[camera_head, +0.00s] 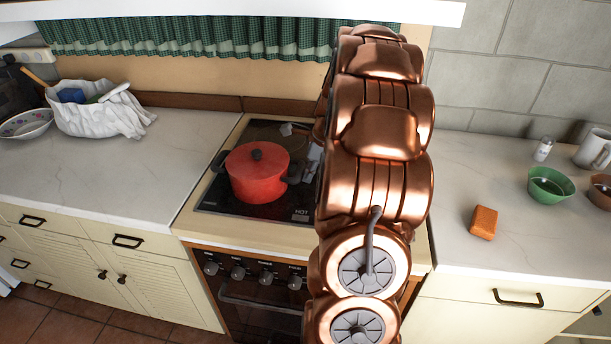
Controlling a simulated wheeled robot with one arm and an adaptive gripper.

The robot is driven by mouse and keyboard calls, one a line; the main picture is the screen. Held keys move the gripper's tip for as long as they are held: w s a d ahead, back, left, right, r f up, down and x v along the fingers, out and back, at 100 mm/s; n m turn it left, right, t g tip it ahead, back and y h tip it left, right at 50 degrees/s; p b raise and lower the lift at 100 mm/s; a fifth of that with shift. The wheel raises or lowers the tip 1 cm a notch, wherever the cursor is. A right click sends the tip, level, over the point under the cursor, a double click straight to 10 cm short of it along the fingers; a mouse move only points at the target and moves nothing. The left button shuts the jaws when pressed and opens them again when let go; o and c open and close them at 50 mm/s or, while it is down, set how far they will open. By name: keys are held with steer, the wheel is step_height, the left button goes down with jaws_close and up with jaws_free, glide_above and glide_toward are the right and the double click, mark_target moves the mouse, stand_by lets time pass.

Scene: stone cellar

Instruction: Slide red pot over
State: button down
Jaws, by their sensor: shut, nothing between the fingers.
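The red pot (257,179) stands upright on the black glass cooktop (237,211), toward its left side. My gripper (303,148) shows only in part, as grey pieces just right of and behind the pot; my copper arm hides the rest. It is shut and holds nothing. I cannot tell whether it touches the pot. My arm also covers the right part of the cooktop.
The left counter (165,165) is clear near the stove; a white cloth bag (98,120) and a bowl (27,124) lie farther left. On the right counter are an orange sponge (483,222), a green bowl (549,185), a shaker (544,149) and a mug (592,150).

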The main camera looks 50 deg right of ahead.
stand_by(0.3)
steer(key=s+d, duration=0.2)
steer(key=s, duration=0.1)
steer(key=shift+s+d, duration=0.15)
steer(key=shift+s, duration=0.05)
steer(key=b+v, duration=0.2)
steer(key=v, duration=0.8)
steer(key=shift+w, duration=0.1)
